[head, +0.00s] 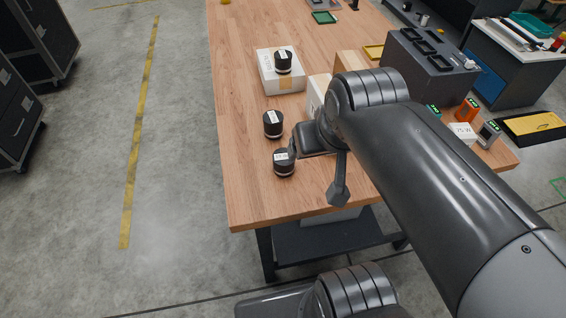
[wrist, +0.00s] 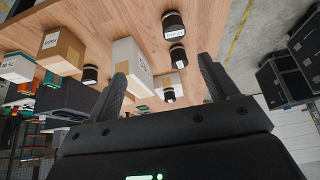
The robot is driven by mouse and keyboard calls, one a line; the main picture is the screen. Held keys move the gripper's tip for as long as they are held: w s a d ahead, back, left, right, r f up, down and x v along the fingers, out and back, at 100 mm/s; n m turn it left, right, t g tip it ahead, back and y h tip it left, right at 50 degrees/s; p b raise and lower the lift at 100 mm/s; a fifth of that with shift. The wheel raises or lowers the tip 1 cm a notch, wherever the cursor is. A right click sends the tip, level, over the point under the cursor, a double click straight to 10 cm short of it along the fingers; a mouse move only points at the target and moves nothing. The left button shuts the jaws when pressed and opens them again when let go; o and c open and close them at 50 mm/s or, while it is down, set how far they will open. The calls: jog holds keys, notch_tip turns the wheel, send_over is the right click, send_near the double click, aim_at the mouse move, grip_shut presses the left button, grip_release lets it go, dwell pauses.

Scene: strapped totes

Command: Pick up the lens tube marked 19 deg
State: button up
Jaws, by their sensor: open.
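Several black lens tubes with white labels stand on the wooden table. In the head view, one (head: 284,162) is near the front left, one (head: 272,124) is just behind it, and one (head: 283,60) stands on a white box. The wrist view shows these three tubes (wrist: 173,25) (wrist: 178,57) (wrist: 169,95) and another tube (wrist: 90,74) to the left. The labels are too small to read, so I cannot tell which is marked 19 deg. My gripper (wrist: 163,72) is open and empty, its fingers apart. In the head view it is beside the front tube, partly hidden by my arm.
The white box (head: 268,82) with tan tape stands behind the tubes. A taller white box (wrist: 130,62) and a brown box (wrist: 62,50) stand nearby. A dark grey case (head: 430,65) is at the right. The table's left strip is clear.

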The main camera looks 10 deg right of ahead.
jog(key=m+g, duration=0.3)
jog(key=g, duration=0.3)
send_near(284, 157)
jog(key=shift+w+d+f, duration=0.1)
jog(key=shift+w, duration=0.1)
jog(key=shift+w+f, duration=0.1)
jog(key=shift+f, duration=0.15)
notch_tip(284, 157, down, 5)
jog(key=shift+f, duration=0.2)
jog(key=f, duration=0.2)
jog(key=s+f, duration=0.1)
jog(key=f, duration=0.1)
jog(key=shift+w+f, duration=0.1)
jog(key=shift+f, duration=0.55)
